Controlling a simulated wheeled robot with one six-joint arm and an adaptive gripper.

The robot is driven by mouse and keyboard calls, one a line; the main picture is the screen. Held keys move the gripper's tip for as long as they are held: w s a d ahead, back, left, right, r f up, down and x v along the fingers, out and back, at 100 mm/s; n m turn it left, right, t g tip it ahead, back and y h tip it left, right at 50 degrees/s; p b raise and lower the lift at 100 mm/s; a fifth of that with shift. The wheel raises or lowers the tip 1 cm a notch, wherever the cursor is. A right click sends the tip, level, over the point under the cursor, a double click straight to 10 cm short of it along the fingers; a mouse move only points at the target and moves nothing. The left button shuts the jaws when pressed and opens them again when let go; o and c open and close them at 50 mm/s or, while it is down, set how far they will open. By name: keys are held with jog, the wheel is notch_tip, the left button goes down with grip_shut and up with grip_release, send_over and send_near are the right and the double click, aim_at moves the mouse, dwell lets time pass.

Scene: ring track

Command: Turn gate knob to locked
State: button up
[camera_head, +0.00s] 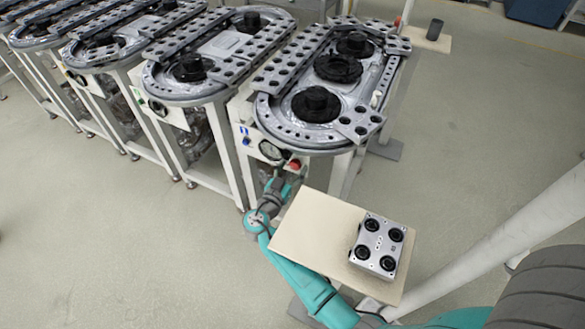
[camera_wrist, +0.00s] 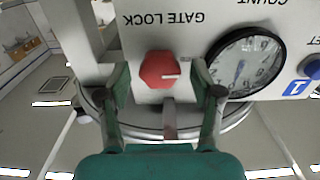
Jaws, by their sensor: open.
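The gate knob (camera_wrist: 160,70) is a red, many-sided knob on a white panel (camera_wrist: 150,35). It sits beside the upside-down label GATE LOCK, and a short pale mark on its face points right in the wrist view. My gripper (camera_wrist: 160,76) is open, with one green finger on each side of the knob. A gap shows between each finger and the knob, so it does not appear gripped. In the head view the red knob (camera_head: 294,164) is on the front panel of the nearest ring-track table, with my gripper (camera_head: 283,178) just in front of it.
A round dial (camera_wrist: 243,62) with a dark rim is close to the right finger, and a blue button (camera_wrist: 312,66) is further right. A beige board (camera_head: 310,235) holding a grey block (camera_head: 378,243) is beside my arm. The floor to the left is clear.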

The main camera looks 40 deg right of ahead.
jog(key=c, duration=1.1)
jog(key=shift+c, duration=0.2)
jog(key=n, duration=0.4)
jog(key=shift+n, duration=0.3)
jog(key=n, duration=0.4)
jog(key=shift+w+n, duration=0.1)
jog(key=shift+n, duration=0.2)
jog(key=n, duration=0.4)
jog(key=shift+n, duration=0.3)
jog(key=shift+f+n, duration=0.1)
jog(key=shift+n, duration=2)
